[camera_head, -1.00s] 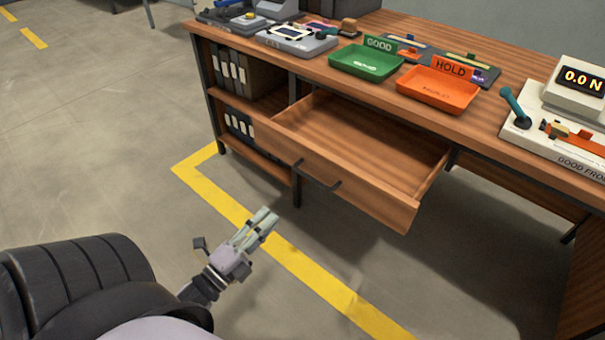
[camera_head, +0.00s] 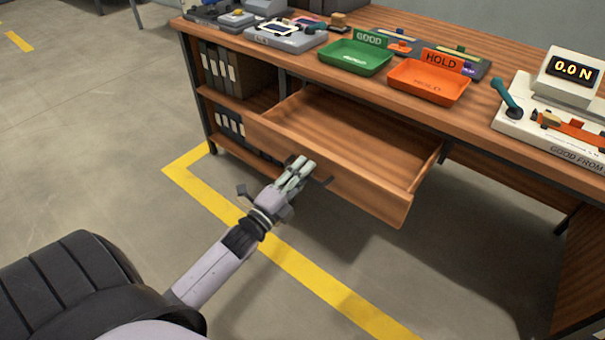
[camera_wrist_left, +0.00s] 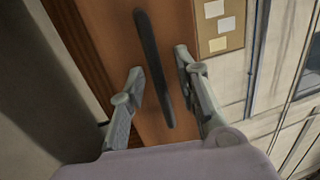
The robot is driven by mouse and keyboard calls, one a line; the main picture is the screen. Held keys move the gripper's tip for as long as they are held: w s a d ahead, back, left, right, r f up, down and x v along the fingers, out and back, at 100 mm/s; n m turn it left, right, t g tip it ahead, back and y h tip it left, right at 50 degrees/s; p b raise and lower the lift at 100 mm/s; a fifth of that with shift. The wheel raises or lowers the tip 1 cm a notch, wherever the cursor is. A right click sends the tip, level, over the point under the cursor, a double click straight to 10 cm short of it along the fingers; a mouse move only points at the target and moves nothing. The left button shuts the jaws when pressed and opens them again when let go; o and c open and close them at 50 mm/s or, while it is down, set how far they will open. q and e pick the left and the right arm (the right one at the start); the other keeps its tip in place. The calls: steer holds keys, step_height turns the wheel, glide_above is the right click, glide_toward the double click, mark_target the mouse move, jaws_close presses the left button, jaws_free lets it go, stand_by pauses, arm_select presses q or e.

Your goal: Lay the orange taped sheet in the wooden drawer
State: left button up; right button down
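The wooden drawer (camera_head: 350,140) is pulled out from the bench and looks empty. Its dark bar handle (camera_head: 322,184) is on the front panel, partly hidden by my gripper. My left gripper (camera_head: 300,164) is at the drawer front. In the left wrist view its open fingers (camera_wrist_left: 160,66) stand on either side of the dark handle (camera_wrist_left: 153,65), with gaps between. I cannot clearly identify an orange taped sheet; an orange strip (camera_head: 580,130) lies on the white tester (camera_head: 540,118) at the right. My right gripper is not in view.
A green GOOD tray (camera_head: 355,58) and an orange HOLD tray (camera_head: 428,82) stand on the bench top (camera_head: 480,125). A shelf with binders (camera_head: 220,72) is left of the drawer. Yellow floor tape (camera_head: 300,265) runs in front; the floor there is clear.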

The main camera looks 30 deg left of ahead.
arm_select(q)
steer(key=shift+c, duration=0.5)
jaws_close()
stand_by(0.4)
